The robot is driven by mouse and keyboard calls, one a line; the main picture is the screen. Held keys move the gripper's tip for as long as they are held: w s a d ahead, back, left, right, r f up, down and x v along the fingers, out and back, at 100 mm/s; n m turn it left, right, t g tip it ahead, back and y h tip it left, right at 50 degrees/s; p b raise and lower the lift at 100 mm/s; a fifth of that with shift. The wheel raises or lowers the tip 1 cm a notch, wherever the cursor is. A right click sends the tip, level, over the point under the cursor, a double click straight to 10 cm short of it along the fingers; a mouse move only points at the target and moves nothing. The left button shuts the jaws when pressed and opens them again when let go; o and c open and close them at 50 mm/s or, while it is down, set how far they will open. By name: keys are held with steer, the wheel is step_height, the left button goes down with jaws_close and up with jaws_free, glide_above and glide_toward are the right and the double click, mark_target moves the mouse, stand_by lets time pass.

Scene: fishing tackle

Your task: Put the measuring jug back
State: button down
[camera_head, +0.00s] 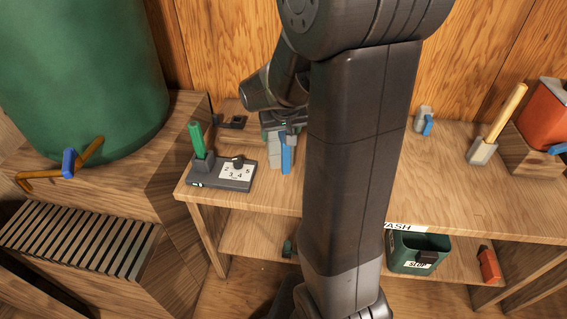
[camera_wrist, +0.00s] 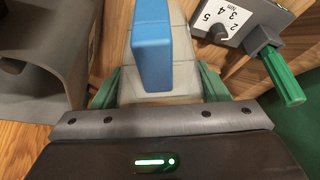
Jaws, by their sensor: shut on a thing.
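A pale grey block-like thing with a blue upright part, which I take for the measuring jug (camera_head: 275,157), is at the left part of the bench, just right of the dial box. In the wrist view the jug (camera_wrist: 158,88) sits between green fingers, its blue part facing the camera. My gripper (camera_head: 281,128) is shut on it from above; it also fills the lower wrist view (camera_wrist: 160,92). I cannot tell whether the jug's base touches the bench. My forearm hides the bench's middle.
The dial box (camera_head: 225,175) with a green-handled tool (camera_head: 197,140) stands close by. A dark bracket (camera_head: 231,122) lies behind. Another small grey-and-blue thing (camera_head: 424,120), a yellow-handled tool (camera_head: 503,120) and a red container (camera_head: 548,115) stand right. A green bin (camera_head: 400,255) is on the lower shelf.

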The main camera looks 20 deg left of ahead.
step_height(320, 180, down, 8)
steer(key=shift+f, duration=0.15)
steer(key=shift+f+b, duration=0.1)
steer(key=shift+b, duration=0.2)
steer(key=shift+f, duration=0.15)
steer(key=shift+c, duration=1.1)
jaws_free()
steer(key=shift+s+r, duration=0.1)
steer(key=shift+r, duration=0.45)
steer(key=p+v, duration=0.1)
steer(key=v, duration=1)
steer(key=shift+s+d+r, duration=0.1)
steer(key=shift+r, duration=0.1)
